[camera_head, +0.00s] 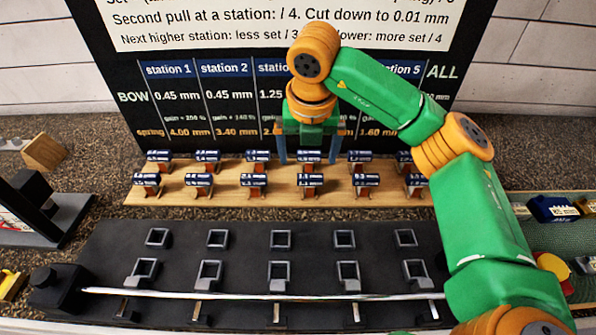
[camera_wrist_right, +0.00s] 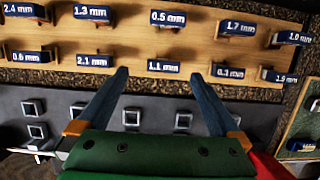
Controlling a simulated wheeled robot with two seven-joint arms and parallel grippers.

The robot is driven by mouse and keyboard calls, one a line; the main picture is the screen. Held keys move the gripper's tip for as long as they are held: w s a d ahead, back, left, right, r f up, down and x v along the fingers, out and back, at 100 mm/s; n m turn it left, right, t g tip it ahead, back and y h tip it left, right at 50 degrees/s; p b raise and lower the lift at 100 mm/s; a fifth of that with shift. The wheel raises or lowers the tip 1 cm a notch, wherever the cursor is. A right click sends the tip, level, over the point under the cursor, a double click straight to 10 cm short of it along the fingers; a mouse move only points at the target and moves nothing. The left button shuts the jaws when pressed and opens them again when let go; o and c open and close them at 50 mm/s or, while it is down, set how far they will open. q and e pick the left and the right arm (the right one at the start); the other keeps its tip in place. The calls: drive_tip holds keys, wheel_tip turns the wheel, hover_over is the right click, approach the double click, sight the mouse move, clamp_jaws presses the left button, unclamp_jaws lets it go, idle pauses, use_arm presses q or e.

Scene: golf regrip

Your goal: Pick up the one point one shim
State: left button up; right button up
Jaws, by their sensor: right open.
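The shim marked 1.1 mm (camera_wrist_right: 163,66) stands in the near row on the wooden board in the right wrist view. It lies midway between my right gripper's fingertips in that picture, with no visible contact. In the head view it appears to be the near-row shim (camera_head: 311,180) just below the fingers; its label is too small to read there. My right gripper (camera_head: 308,161) is open and empty, pointing down over the board; its two fingers also show in the right wrist view (camera_wrist_right: 159,73). My left gripper is out of view.
The wooden board (camera_head: 230,200) carries two rows of labelled shims, close beside each other. In front lies a black rack (camera_head: 180,262) with square sockets and a long silver shaft (camera_head: 240,296). A tall sign (camera_head: 110,60) stands behind the board. A green tray (camera_head: 560,237) lies at the right.

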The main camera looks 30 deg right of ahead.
sight(311, 177)
drive_tip(key=f, duration=0.1)
drive_tip(key=f+p, duration=0.2)
drive_tip(key=shift+s+d, duration=0.35)
drive_tip(key=shift+s, duration=0.05)
drive_tip(key=x, duration=0.3)
drive_tip(key=shift+w+p, duration=0.1)
drive_tip(key=shift+p, duration=0.25)
drive_tip(key=shift+w+f, duration=0.15)
drive_tip(key=shift+f, duration=0.05)
drive_tip(key=shift+a+r, duration=0.1)
drive_tip(key=c, duration=0.9)
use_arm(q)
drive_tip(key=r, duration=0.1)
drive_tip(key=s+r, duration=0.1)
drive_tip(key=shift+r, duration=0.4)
use_arm(e)
clamp_jaws()
